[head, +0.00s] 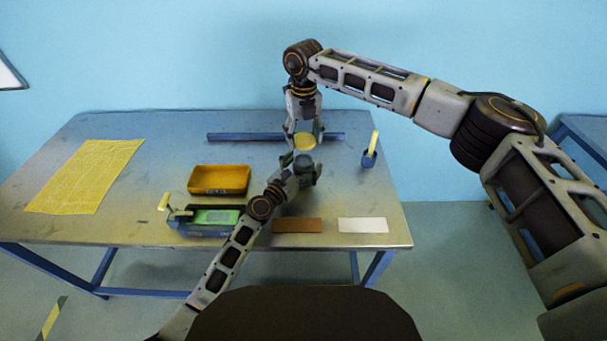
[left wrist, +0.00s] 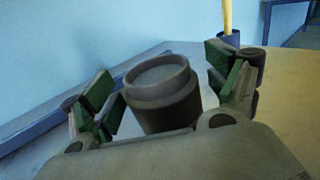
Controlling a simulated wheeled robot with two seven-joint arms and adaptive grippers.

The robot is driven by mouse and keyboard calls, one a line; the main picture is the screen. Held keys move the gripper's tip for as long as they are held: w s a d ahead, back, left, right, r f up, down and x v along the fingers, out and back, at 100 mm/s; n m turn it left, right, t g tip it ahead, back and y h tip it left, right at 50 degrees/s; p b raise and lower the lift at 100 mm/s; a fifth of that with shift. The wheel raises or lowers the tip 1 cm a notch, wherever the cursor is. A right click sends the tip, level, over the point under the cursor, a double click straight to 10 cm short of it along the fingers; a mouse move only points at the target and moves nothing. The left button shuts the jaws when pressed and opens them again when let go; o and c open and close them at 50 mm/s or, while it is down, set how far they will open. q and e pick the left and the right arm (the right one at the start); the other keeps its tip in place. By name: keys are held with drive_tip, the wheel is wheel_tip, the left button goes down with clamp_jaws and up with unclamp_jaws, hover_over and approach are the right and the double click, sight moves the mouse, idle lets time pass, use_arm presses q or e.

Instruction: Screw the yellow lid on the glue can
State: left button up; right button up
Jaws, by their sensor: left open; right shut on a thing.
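The glue can (left wrist: 162,95) is a dark grey cylinder with a raised rim, standing upright on the table between the open fingers of my left gripper (left wrist: 165,100). I see no contact between fingers and can. In the head view the can (head: 304,172) is partly hidden by my left gripper (head: 300,165). The yellow lid (head: 304,141) is held by my right gripper (head: 304,133), which points down from above. The lid is above the can in the picture; the exact gap between them is hard to tell. The lid is not in the left wrist view.
A yellow tray (head: 219,181), a green-topped device (head: 212,217), a yellow sheet (head: 88,176), a brown strip (head: 297,226) and a white strip (head: 363,225) lie on the table (head: 150,160). A blue holder with a yellow stick (head: 370,159) stands right; a blue bar (head: 240,137) lies behind.

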use_arm(q)
drive_tip(key=c, duration=1.6)
drive_tip(key=shift+o, duration=0.2)
use_arm(e)
hover_over(305, 163)
drive_tip(key=shift+w+a+f, duration=0.1)
drive_tip(key=shift+a+f, duration=0.05)
drive_tip(key=shift+f, duration=1.1)
drive_tip(key=shift+a+f, duration=0.1)
drive_tip(key=shift+f, duration=1.15)
drive_tip(key=shift+f, duration=0.1)
drive_tip(key=shift+f, duration=0.8)
use_arm(q)
drive_tip(key=shift+s+d+r, duration=0.15)
drive_tip(key=shift+r, duration=0.05)
use_arm(e)
drive_tip(key=shift+d+f, duration=0.15)
drive_tip(key=shift+f, duration=0.85)
drive_tip(key=shift+c, duration=0.3)
drive_tip(key=shift+o, duration=1)
